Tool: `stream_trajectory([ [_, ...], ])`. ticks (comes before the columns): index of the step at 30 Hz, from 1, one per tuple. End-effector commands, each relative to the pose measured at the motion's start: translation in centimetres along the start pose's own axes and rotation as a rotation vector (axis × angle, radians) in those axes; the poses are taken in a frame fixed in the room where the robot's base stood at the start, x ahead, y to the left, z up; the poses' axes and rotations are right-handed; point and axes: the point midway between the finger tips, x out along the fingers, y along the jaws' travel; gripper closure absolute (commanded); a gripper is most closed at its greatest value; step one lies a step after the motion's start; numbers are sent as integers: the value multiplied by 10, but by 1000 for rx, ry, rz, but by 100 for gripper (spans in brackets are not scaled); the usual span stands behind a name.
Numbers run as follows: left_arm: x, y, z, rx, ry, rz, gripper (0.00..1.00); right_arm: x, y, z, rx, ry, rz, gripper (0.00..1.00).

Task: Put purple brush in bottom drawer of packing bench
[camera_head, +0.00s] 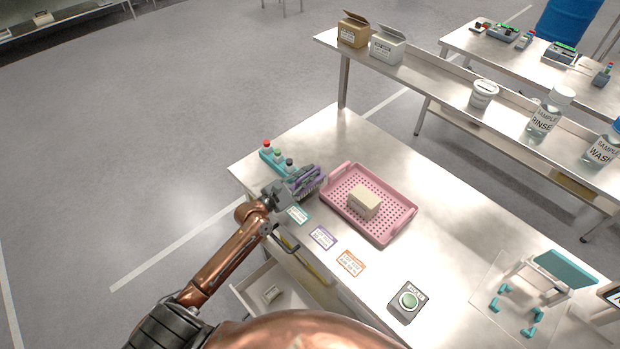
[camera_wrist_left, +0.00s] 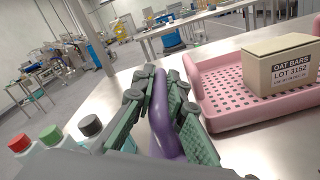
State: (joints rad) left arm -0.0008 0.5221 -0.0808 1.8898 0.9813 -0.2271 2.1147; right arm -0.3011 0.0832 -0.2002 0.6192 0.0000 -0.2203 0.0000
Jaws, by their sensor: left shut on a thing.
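The purple brush (camera_head: 307,180) is held in my left gripper (camera_head: 296,184), above the left part of the packing bench (camera_head: 345,130). In the left wrist view the gripper's green-padded fingers (camera_wrist_left: 160,112) close around the brush's purple handle (camera_wrist_left: 162,118). The bristles show as a grey strip in the head view. A drawer (camera_head: 248,286) stands open below the bench's near edge, left of the middle, with a small pale item (camera_head: 271,294) in it. I cannot tell which level this drawer is. My right gripper is not in view.
A pink perforated tray (camera_head: 390,235) with an oat bars box (camera_head: 363,203) sits right of the gripper. Capped bottles in a teal rack (camera_head: 275,158) stand close behind it. Label cards (camera_head: 322,237) and a green button (camera_head: 408,300) lie along the near edge.

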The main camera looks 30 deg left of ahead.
Motion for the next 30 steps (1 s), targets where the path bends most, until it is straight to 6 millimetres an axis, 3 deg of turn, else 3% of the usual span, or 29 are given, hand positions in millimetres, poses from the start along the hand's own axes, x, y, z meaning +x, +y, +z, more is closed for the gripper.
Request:
stream_trajectory([
  [3, 0, -9, -14, 1, 1, -2, 100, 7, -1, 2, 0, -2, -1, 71],
  [15, 0, -11, -17, 1, -1, 0, 100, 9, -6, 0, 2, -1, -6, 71],
  [16, 0, -12, -17, 1, 0, -1, 87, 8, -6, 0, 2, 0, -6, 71],
  [23, 0, -11, -16, 0, 0, -1, 71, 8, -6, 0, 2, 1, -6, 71],
  [30, 0, -11, -16, 0, -1, -1, 70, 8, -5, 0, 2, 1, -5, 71],
])
